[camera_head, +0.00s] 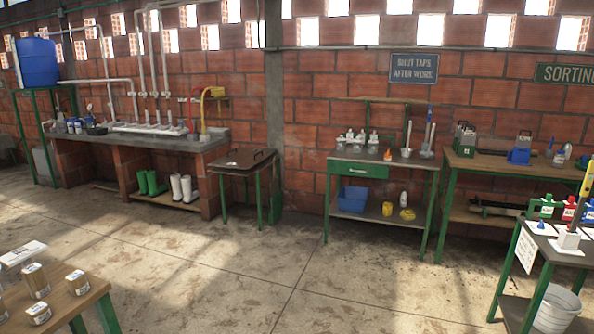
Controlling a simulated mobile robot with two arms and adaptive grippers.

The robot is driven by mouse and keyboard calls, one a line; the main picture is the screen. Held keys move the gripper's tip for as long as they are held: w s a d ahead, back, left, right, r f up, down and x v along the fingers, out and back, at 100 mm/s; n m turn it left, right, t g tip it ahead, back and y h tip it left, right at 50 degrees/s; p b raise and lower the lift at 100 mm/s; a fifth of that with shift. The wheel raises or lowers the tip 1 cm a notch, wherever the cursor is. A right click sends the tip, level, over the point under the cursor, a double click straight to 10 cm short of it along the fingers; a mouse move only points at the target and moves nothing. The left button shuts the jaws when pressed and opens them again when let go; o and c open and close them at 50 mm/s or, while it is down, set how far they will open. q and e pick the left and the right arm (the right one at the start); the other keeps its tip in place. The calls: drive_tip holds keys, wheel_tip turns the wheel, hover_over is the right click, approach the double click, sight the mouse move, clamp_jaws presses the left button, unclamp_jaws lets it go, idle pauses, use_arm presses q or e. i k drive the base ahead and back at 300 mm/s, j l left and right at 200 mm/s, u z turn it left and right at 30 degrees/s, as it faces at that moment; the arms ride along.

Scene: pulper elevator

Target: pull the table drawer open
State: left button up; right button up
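The table drawer (361,171) is a green front with a small pale handle, set under the top of a green-legged table (345,157) against the brick wall. The drawer front looks flush with the table, so it appears closed. The table stands some way off across the floor, right of the picture's middle. Neither of my grippers shows in this view.
Open concrete floor (250,275) lies before the drawer table. A wooden table (80,290) with jars is at the lower left, and a dark table (540,245) at the lower right. A workbench (490,170) stands right of the drawer table, a small lidded table (245,160) left.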

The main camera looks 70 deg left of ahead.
sight(374, 171)
drive_tip(key=u, duration=1.9)
